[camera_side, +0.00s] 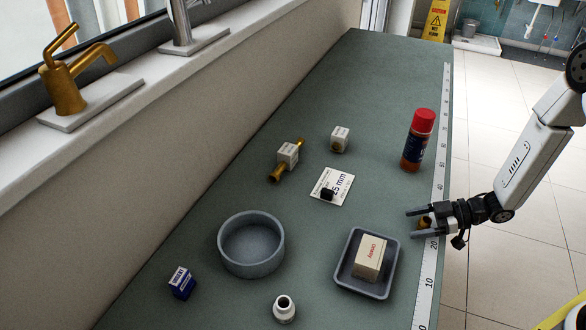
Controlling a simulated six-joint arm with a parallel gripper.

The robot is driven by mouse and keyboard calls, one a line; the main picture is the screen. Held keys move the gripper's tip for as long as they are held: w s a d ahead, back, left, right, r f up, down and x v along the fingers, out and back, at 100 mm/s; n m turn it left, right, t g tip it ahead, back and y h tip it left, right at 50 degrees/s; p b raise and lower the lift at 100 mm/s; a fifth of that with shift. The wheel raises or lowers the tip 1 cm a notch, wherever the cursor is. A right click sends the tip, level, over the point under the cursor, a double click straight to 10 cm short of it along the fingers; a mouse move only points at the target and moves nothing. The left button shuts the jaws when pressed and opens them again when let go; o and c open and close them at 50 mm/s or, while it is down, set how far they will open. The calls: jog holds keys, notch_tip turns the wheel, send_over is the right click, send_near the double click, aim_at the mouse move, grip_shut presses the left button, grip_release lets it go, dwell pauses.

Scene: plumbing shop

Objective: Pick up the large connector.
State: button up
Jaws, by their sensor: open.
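A long brass fitting (275,173) with a white labelled block around its middle lies on the green bench, left of centre. A smaller brass piece with a white labelled block (340,134) stands to its right. I cannot tell for sure which piece is the large connector; the long fitting is the larger of these two. My gripper (411,224) is at the bench's right edge, above the ruler, with its fingers apart and pointing left. My gripper is well apart from both labelled pieces.
A grey tray (343,279) with a cream box (370,257) is below-left of my gripper. A red-capped bottle (412,152) stands above it. A round grey bowl (232,265), blue box (181,282), white fitting (284,308) and label card (338,180) are also on the bench.

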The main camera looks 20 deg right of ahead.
grip_shut()
jog(key=shift+r, duration=0.1)
dwell(0.3)
notch_tip(320, 180, up, 10)
dwell(0.8)
dwell(0.6)
